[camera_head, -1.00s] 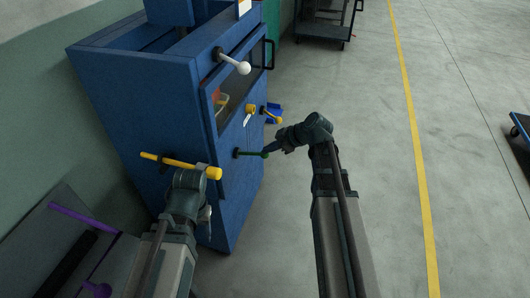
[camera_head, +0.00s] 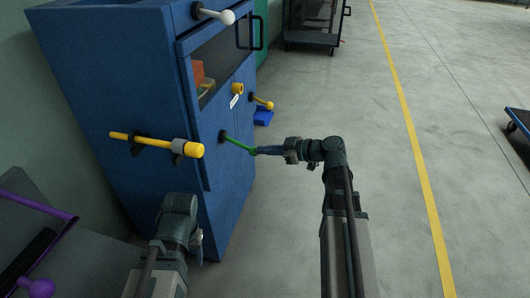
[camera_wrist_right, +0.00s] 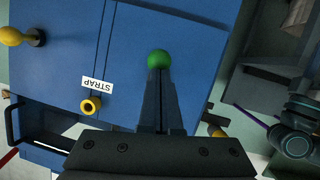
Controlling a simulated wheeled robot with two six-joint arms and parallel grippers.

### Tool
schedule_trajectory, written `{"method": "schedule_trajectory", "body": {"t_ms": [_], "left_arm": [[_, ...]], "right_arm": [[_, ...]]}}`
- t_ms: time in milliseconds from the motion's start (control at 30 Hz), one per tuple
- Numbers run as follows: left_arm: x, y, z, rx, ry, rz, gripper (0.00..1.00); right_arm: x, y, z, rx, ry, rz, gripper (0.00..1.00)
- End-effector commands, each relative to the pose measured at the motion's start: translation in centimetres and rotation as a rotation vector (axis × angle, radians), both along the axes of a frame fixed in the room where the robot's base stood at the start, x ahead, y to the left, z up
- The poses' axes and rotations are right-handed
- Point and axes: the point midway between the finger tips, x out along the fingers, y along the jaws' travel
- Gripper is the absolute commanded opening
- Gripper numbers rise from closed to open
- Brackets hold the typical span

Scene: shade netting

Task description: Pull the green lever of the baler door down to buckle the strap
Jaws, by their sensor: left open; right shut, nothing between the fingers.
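The green lever (camera_head: 238,144) sticks out from the front of the blue baler (camera_head: 120,90), sloping down to the right in the head view. Its round green knob (camera_wrist_right: 158,59) shows just beyond my right fingertips in the right wrist view. My right gripper (camera_head: 264,150) is shut with nothing between its fingers; its tips are at the knob end, seemingly touching it. A white STRAP label (camera_head: 234,101) is on the door above the lever and shows in the wrist view (camera_wrist_right: 98,84). My left gripper (camera_head: 196,240) is open and empty, low beside the baler; its fingers are mostly hidden.
A white-knobbed lever (camera_head: 215,14) and a yellow-knobbed lever (camera_head: 262,102) also stick out. Purple-handled grey equipment (camera_head: 40,240) stands at lower left.

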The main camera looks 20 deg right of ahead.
Motion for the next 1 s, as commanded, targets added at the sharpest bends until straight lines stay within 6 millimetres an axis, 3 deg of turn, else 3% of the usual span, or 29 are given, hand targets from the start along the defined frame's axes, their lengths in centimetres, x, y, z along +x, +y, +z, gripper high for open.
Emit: {"method": "schedule_trajectory", "body": {"t_ms": [333,1000], "left_arm": [[0.0,-0.04,-1.3,-0.002,0.0,-0.003,0.56],[0.0,-0.03,-0.54,-0.001,0.001,-0.002,0.56]], "right_arm": [[0.12,0.18,-1.36,-0.001,0.002,0.001,0.0],[0.04,0.5,-0.58,-0.002,0.001,0.002,0.0]]}}
